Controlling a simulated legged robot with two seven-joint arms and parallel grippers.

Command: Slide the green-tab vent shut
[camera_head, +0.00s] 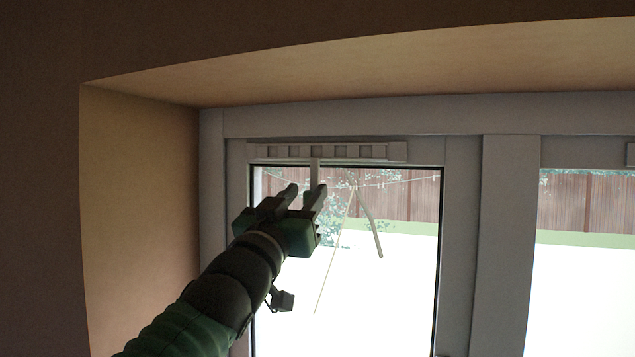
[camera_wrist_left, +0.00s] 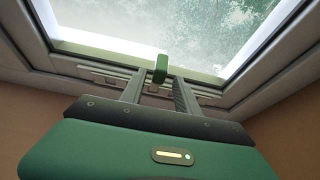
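The vent (camera_head: 330,152) is a pale slotted strip along the top of the left window frame; it also shows in the left wrist view (camera_wrist_left: 100,78). A light stem (camera_head: 315,172) hangs from it, its lower part hidden behind my gripper in the head view. The green tab (camera_wrist_left: 160,68) shows in the left wrist view, between the fingertips in the picture. My left gripper (camera_head: 306,190) is just below the vent with its fingers apart; in the left wrist view (camera_wrist_left: 158,82) a gap shows on both sides of the tab. My right gripper is not in view.
The window sits in a deep recess with a plaster side wall (camera_head: 140,195) at left and a plaster ceiling (camera_head: 400,70) above. A thick mullion (camera_head: 504,240) divides the two panes. Part of another fitting (camera_head: 630,154) shows at the right edge.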

